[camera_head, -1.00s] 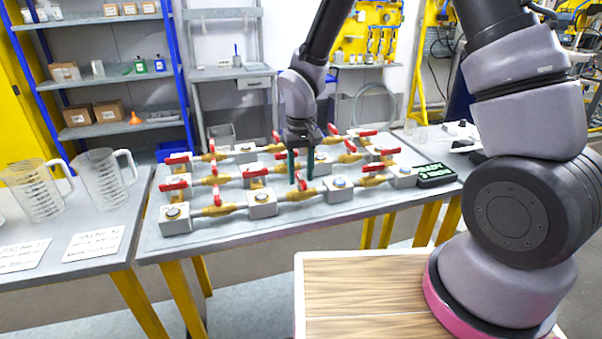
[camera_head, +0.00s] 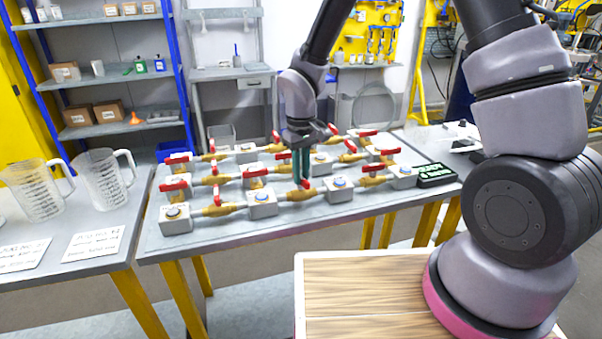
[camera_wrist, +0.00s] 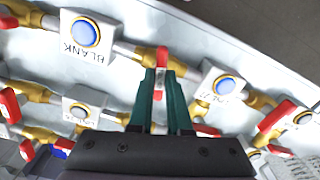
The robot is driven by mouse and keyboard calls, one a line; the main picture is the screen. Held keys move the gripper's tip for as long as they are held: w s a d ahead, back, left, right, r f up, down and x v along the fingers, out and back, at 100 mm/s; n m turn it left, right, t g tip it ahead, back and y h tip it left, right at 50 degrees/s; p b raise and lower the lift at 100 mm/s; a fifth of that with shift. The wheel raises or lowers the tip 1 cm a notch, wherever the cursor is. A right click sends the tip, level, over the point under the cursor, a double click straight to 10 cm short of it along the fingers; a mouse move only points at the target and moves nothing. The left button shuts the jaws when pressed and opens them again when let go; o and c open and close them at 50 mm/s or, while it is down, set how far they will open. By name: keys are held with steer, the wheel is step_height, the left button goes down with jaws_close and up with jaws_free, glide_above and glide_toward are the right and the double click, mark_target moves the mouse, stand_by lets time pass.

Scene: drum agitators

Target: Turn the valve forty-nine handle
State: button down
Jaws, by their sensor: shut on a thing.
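The valve board (camera_head: 250,228) carries rows of brass valves with red lever handles between grey blocks with round tops. My gripper (camera_head: 302,180) reaches down to the front row, between two grey blocks (camera_head: 262,204) (camera_head: 338,189). Its green fingers are shut on a red valve handle (camera_head: 306,186). In the wrist view the same handle (camera_wrist: 161,56) shows between and beyond the fingertips (camera_wrist: 160,80), on a brass valve body (camera_wrist: 148,55). One block beside it reads BLANK (camera_wrist: 85,33). I cannot read a number for the held valve.
A small green-lettered display (camera_head: 436,174) sits at the board's right end. Clear measuring jugs (camera_head: 103,178) stand on the left table.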

steer(key=n, duration=1.1)
steer(key=shift+n, duration=1.8)
steer(key=c, duration=0.9)
jaws_free()
steer(key=shift+o, duration=0.2)
steer(key=shift+r, duration=0.1)
